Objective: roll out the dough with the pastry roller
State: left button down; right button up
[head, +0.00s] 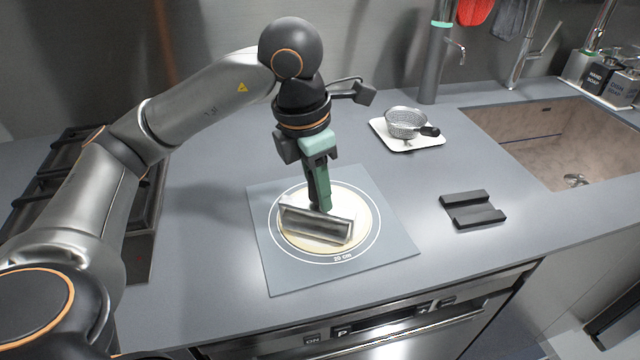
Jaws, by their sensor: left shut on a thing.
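The dough (360,213) is a pale, flat round on the grey pastry mat (385,245), inside a white ring marked 20 cm. The pastry roller (316,226) has a shiny metal cylinder that lies across the dough, slightly tilted in the picture. It appears to touch the dough, and it hides part of the middle. My left gripper (319,205) points down from above and is shut on the roller's green handle, just behind the cylinder. The fingertips are partly hidden. My right gripper is not in view.
A black slotted rest (472,209) lies on the counter to the right of the mat. A metal strainer (406,122) sits on a white tray (436,139) at the back. The sink (560,140) is at right, a hob (75,180) at left. Counter right of the mat is mostly clear.

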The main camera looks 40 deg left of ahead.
pick_arm(q)
jog(key=shift+f, duration=0.2)
jog(key=shift+w+a+r, duration=0.1)
jog(key=shift+w+a, duration=0.1)
jog(key=shift+w, duration=0.5)
jog(key=shift+w+a+f, duration=0.1)
jog(key=shift+w+a, duration=0.1)
jog(key=shift+w, duration=0.45)
jog(key=shift+w+a+r, duration=0.1)
jog(key=shift+w+a, duration=0.1)
jog(key=shift+w, duration=0.5)
jog(key=w, duration=0.2)
jog(key=w+a+p, duration=0.1)
jog(key=w, duration=0.1)
jog(key=shift+w+a+r+p, duration=0.1)
jog(key=shift+a+r+p, duration=0.1)
jog(key=shift+p, duration=0.1)
jog(key=shift+s+d+f+b, duration=0.1)
jog(key=shift+s+d+b, duration=0.1)
jog(key=shift+s, duration=0.5)
jog(key=shift+s+d+f+b, duration=0.15)
jog(key=shift+s+d, duration=0.1)
jog(key=shift+s, duration=0.45)
jog(key=shift+s+d+r+b, duration=0.1)
jog(key=shift+s+d+b, duration=0.1)
jog(key=shift+s, duration=0.5)
jog(key=shift+s+f, duration=0.1)
